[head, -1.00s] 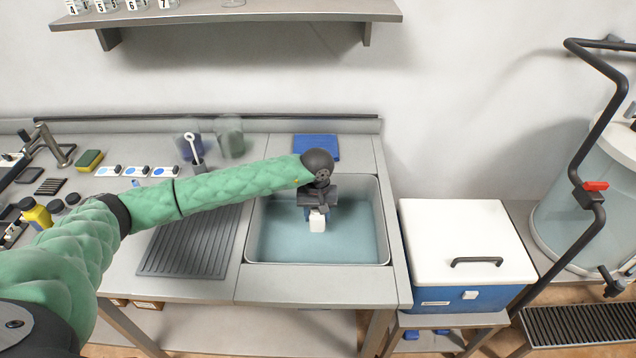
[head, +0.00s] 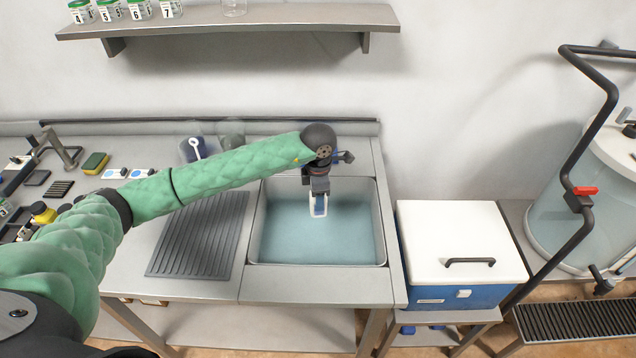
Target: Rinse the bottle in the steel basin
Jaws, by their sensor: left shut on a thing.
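The steel basin (head: 262,246) is sunk in the bench in the middle of the head view and holds blue-green water. My left arm reaches over from the left, and my left gripper (head: 319,194) points down above the back half of the basin. It is shut on a small white and blue thing, which seems to be the bottle (head: 319,208). The bottle is tilted or turned, and the gripper hides part of it. I cannot tell whether it touches the water. My right gripper is not in view.
A ribbed grey drainboard (head: 199,236) lies left of the basin. A white-lidded blue cooler (head: 459,243) stands to the right, with black pipework (head: 582,130) beyond. A shelf with numbered jars (head: 230,24) hangs above. A yellow-green sponge (head: 95,163) lies far left.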

